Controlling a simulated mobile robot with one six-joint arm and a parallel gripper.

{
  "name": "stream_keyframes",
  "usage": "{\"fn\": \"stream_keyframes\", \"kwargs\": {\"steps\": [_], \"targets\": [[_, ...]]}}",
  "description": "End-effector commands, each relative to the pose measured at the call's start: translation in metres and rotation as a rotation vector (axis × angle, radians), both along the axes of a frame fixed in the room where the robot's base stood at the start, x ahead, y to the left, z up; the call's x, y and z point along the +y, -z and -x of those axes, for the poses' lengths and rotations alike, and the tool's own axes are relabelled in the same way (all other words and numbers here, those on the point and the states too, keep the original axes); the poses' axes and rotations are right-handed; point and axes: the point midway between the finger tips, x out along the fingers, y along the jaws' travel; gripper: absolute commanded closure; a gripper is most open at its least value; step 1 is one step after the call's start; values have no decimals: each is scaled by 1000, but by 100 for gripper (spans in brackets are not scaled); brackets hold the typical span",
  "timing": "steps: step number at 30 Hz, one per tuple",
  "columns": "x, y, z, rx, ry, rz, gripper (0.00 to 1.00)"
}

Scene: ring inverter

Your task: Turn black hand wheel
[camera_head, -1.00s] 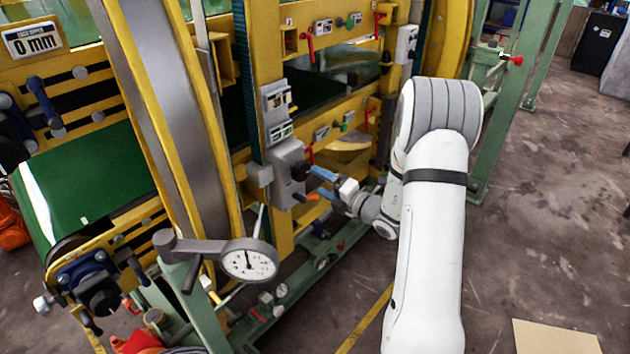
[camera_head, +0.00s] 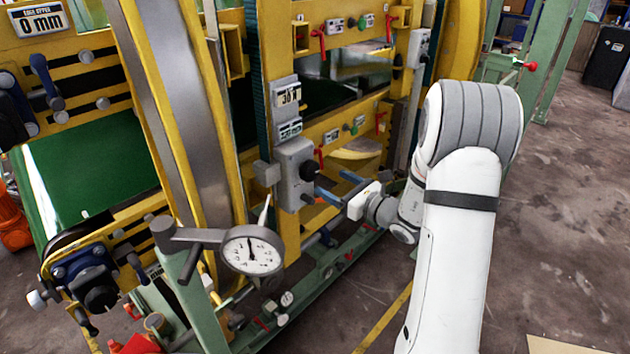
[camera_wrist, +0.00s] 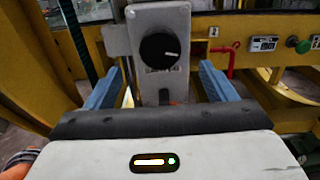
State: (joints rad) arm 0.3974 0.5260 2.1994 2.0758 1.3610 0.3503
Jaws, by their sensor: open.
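The black hand wheel (camera_head: 308,170) is a small round black knob on the front of a grey control box (camera_head: 291,192). In the wrist view the knob (camera_wrist: 159,50) faces me, with a white mark pointing to the right. My gripper (camera_head: 331,182) has two blue fingers spread apart, just in front of the box and slightly below the knob. In the wrist view my gripper (camera_wrist: 160,70) is open, with one finger on each side of the box and the knob above the middle. Nothing is held between the fingers, and I see no contact with the knob.
A yellow machine frame (camera_head: 272,60) surrounds the box. Red levers (camera_wrist: 228,57) and a green button (camera_wrist: 303,46) sit right of it. A dial gauge (camera_head: 252,250) stands lower left. Green rails (camera_head: 330,285) run below. Open floor (camera_head: 570,230) lies to the right.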

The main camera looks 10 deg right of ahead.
Motion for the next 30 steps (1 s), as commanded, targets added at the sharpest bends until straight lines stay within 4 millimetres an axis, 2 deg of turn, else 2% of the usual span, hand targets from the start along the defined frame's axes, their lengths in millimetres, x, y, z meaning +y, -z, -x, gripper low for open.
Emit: {"fn": "stream_keyframes", "kwargs": {"steps": [7, 15, 21, 30], "targets": [[5, -1, -6, -69, 0, 96, 22], [31, -2, -41, -66, -2, 93, 22], [43, -1, -58, -65, 0, 92, 22], [45, 0, -62, -66, 2, 92, 22]]}}
